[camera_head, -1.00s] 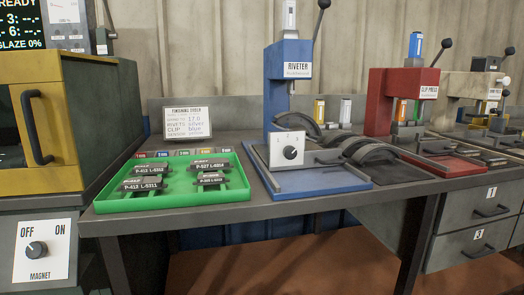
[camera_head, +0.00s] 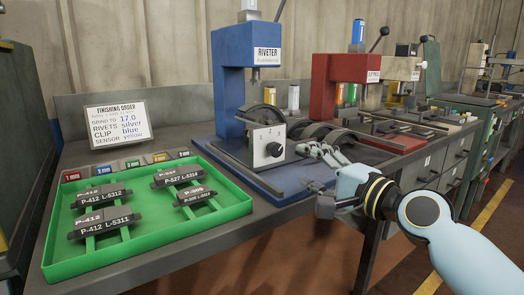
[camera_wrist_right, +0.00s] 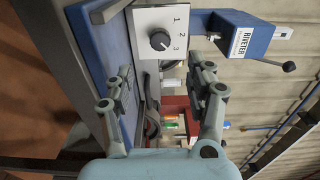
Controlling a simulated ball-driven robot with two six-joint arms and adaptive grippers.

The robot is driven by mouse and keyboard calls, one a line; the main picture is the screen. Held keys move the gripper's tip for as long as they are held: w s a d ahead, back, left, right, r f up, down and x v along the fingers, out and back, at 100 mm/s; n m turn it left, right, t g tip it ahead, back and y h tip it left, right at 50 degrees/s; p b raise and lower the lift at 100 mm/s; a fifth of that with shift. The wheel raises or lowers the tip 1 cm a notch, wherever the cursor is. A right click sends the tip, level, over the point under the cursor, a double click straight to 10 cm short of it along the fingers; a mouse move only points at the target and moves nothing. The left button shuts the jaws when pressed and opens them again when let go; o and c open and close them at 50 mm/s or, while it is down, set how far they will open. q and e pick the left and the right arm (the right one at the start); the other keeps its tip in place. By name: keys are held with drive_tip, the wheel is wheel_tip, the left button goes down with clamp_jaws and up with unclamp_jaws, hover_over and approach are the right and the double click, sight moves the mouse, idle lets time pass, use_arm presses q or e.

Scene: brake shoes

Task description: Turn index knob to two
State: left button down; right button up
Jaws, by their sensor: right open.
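The index knob (camera_head: 275,149) is a black round knob on a white plate (camera_head: 259,139) with numbers, fixed at the front of the blue riveter (camera_head: 247,60). In the right wrist view the knob (camera_wrist_right: 159,40) sits beside the numbers 1, 2, 3 on its plate (camera_wrist_right: 180,18); which number it points at is hard to tell. My right gripper (camera_head: 322,175) is open and empty, to the right of and in front of the knob, apart from it. Its two fingers also show in the right wrist view (camera_wrist_right: 160,90), with the knob beyond them. My left gripper is not in view.
Curved brake shoes (camera_head: 320,132) lie beside the knob plate, behind my right gripper. A green tray (camera_head: 232,185) with several labelled parts is at the left. A finishing order card (camera_head: 116,124) stands behind it. A red clip press (camera_head: 345,80) is farther right.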

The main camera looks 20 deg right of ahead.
sight(278, 151)
drive_tip(key=b+x, duration=0.1)
drive_tip(key=x, duration=0.9)
drive_tip(key=shift+w, duration=0.2)
drive_tip(key=shift+f, duration=0.1)
clamp_jaws()
